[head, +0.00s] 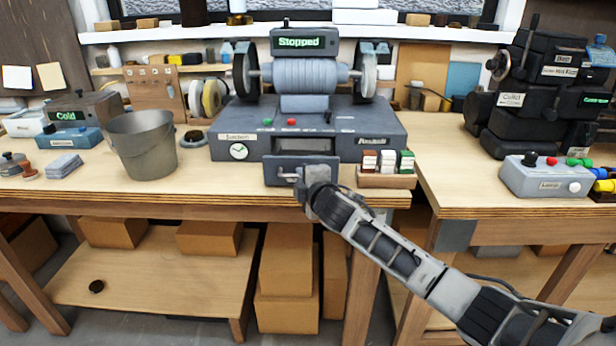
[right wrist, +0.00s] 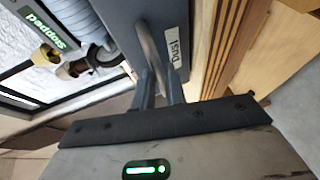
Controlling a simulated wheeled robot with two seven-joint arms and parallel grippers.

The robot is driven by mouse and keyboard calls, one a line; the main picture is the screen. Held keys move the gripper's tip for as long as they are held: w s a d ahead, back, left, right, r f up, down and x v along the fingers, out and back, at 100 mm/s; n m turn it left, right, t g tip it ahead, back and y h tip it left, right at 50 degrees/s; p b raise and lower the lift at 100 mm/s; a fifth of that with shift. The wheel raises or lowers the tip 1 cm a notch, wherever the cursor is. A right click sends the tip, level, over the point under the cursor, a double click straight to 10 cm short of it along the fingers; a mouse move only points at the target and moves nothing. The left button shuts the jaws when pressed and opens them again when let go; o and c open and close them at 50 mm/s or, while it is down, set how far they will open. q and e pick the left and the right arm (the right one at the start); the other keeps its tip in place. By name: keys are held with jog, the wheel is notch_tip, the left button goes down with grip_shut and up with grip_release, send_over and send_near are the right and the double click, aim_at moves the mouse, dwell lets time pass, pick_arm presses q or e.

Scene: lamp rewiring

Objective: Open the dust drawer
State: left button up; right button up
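The dust drawer (head: 283,183) is a dark grey box front low in the middle of the grinder's base (head: 228,126). My left gripper is not in view.
The grinder's display (head: 301,42) reads "Stopped". A grey bucket (head: 143,146) stands left of the grinder. A wooden tray (head: 387,181) with small boxes sits just right of the drawer. Boxes (head: 287,262) lie under the bench. A grey lamp box (head: 545,180) is on the right bench.

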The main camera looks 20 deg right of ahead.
jog(key=shift+o, duration=1.4)
jog(key=v, duration=1.6)
jog(key=s+a+f+m+g+y, duration=0.2)
jog(key=s+a+f+m, duration=0.4)
jog(key=s+f, duration=0.4)
jog(key=s+a+f+m+g+y, duration=0.2)
jog(key=s+a+f+m, duration=0.4)
jog(key=s+f, duration=0.5)
notch_tip(320, 180, down, 2)
jog(key=shift+a+f+m+g, duration=0.15)
jog(key=shift+a+m+g, duration=0.1)
jog(key=shift+m+g, duration=0.55)
